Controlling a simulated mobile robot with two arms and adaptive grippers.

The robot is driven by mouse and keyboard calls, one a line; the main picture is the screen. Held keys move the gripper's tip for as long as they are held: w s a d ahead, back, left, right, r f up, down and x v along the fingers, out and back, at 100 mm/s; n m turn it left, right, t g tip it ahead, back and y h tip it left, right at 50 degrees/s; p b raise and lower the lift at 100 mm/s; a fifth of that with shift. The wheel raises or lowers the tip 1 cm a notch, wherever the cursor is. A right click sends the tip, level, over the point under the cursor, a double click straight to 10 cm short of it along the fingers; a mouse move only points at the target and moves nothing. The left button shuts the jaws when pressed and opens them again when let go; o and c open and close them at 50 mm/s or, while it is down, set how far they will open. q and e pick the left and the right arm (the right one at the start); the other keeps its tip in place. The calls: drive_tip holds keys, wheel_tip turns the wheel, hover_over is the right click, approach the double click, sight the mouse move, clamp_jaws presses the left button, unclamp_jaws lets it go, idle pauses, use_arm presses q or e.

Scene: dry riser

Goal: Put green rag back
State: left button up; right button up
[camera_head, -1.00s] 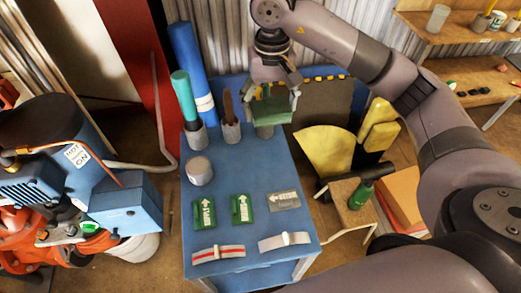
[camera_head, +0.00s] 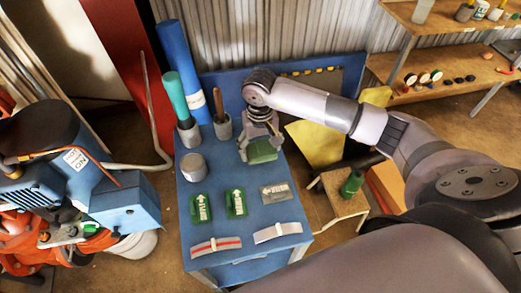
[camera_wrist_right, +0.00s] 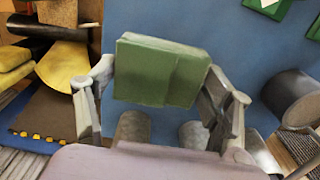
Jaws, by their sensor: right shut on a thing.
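The green rag (camera_head: 263,151) is a folded, block-like piece over the right part of the blue table (camera_head: 215,262). My right gripper (camera_head: 260,146) is shut on it from above. In the right wrist view the rag (camera_wrist_right: 160,70) sits between the two fingers of the gripper (camera_wrist_right: 163,88), with the blue tabletop behind it. I cannot tell whether the rag touches the tabletop. My left gripper is not in view.
On the table stand a grey cup with a brown handle (camera_head: 219,107), a cup with a teal roll (camera_head: 177,95) and a grey can (camera_head: 194,167). Green tags (camera_head: 236,202) and strips (camera_head: 215,245) lie in front. A stool with a green bottle (camera_head: 351,184) stands right.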

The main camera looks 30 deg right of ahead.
sight(260, 148)
wheel_tip(260, 148, down, 2)
drive_tip(key=shift+f, duration=0.2)
drive_tip(key=o, duration=1)
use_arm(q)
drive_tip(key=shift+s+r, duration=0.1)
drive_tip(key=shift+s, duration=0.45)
use_arm(e)
drive_tip(key=shift+r, duration=0.4)
use_arm(q)
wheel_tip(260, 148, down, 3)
drive_tip(key=b, duration=0.2)
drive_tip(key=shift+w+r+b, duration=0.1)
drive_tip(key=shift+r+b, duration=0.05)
drive_tip(key=shift+b, duration=0.2)
use_arm(e)
wheel_tip(260, 148, up, 11)
drive_tip(key=shift+r, duration=0.1)
